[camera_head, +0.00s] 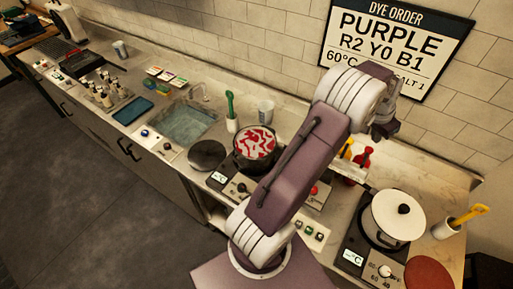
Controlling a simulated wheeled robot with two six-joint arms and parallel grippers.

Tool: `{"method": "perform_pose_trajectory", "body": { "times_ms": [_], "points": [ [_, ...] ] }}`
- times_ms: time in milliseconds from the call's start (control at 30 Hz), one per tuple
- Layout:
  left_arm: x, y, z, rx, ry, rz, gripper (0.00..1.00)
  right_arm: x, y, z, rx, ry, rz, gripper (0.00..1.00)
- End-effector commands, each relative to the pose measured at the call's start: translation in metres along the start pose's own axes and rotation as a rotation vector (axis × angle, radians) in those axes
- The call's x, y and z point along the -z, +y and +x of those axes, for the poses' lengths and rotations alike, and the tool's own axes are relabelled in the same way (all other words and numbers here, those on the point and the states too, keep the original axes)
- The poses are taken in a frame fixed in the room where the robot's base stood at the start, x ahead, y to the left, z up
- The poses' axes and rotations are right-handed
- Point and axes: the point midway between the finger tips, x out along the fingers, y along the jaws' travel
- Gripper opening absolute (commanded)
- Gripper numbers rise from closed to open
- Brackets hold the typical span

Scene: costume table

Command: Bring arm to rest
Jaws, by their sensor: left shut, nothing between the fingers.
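My left arm rises from the lower middle and bends to the right over the counter. Its left gripper (384,130) hangs at the arm's end in front of the tiled wall, above the red and yellow utensils. It is shut and small in the picture, with nothing seen in it. It is apart from the counter and from the pots. My right gripper is not in view.
A dark pot (254,148) with red and white contents stands left of my arm. A white lidded pot (392,217) stands at the right. A sink (187,124), several bottles (103,95) and a green-handled tool (230,106) are farther left. A sign (396,38) hangs on the wall.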

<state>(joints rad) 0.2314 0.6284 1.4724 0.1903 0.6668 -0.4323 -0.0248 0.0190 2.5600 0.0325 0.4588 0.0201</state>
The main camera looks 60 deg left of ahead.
Motion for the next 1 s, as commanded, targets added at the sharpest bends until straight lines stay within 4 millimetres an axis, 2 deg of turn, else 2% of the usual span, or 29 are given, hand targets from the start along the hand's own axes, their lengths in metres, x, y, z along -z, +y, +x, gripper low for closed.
{"method": "perform_pose_trajectory", "body": {
  "times_ms": [33, 233, 1000],
  "points": [
    [0.005, 0.0, -0.012, 0.0, 0.0, 0.0, 0.0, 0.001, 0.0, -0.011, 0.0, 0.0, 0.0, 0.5],
    [0.013, 0.0, -0.032, 0.0, 0.001, 0.0, 0.0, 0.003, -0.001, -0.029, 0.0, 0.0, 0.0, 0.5],
    [0.012, 0.0, -0.029, 0.0, 0.0, 0.0, 0.0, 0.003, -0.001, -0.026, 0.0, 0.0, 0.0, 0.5]
  ]
}}
